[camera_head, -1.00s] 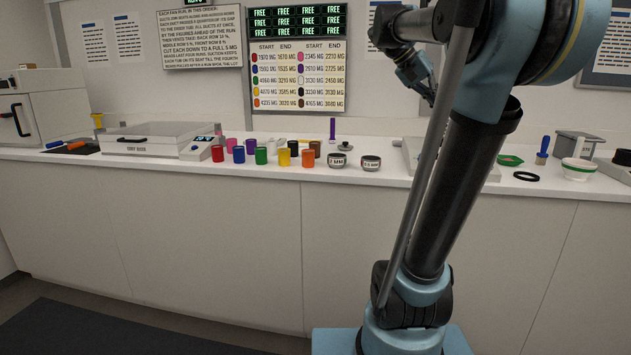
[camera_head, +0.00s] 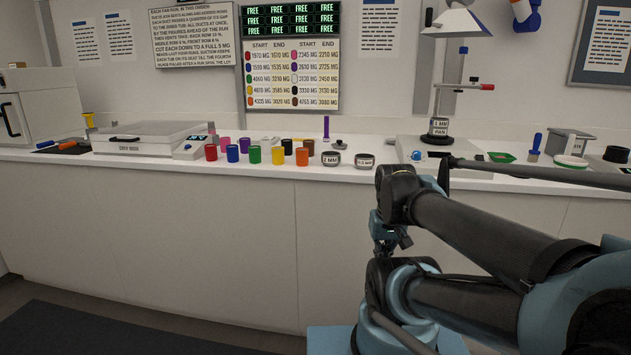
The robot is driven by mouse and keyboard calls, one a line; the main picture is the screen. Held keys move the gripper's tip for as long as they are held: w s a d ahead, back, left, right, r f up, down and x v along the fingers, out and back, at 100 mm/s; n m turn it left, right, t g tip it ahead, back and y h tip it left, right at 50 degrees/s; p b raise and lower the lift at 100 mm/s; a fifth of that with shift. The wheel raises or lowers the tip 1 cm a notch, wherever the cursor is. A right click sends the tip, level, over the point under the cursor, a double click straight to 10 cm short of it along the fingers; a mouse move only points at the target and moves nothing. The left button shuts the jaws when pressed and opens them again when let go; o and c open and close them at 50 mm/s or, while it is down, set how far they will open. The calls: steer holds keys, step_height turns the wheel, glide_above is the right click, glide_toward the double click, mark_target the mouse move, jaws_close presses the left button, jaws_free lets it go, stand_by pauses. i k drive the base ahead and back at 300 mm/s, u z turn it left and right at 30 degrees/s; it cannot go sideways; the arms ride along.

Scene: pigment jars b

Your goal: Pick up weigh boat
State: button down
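I cannot tell for sure which thing is the weigh boat. A small shallow green dish (camera_head: 501,157) lies on the counter right of the sieve stand, with something reddish at it. A white round bowl with a green rim (camera_head: 571,162) sits farther right. My arm is folded low in front of the counter. My gripper (camera_head: 392,243) appears to hang below the front end of the folded arm, in front of the cabinet and well apart from the dishes. Its fingers are small and dark, and I cannot make out whether they are open.
Several coloured jars (camera_head: 232,153) and two labelled dark-rimmed rings (camera_head: 331,159) stand on the counter (camera_head: 120,165) left of the arm. A stand with a funnel (camera_head: 460,22) holds a labelled sieve (camera_head: 438,127). A brush (camera_head: 535,146) and a grey box (camera_head: 568,142) stand at right.

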mark_target(496, 156)
steer(key=z, duration=1.15)
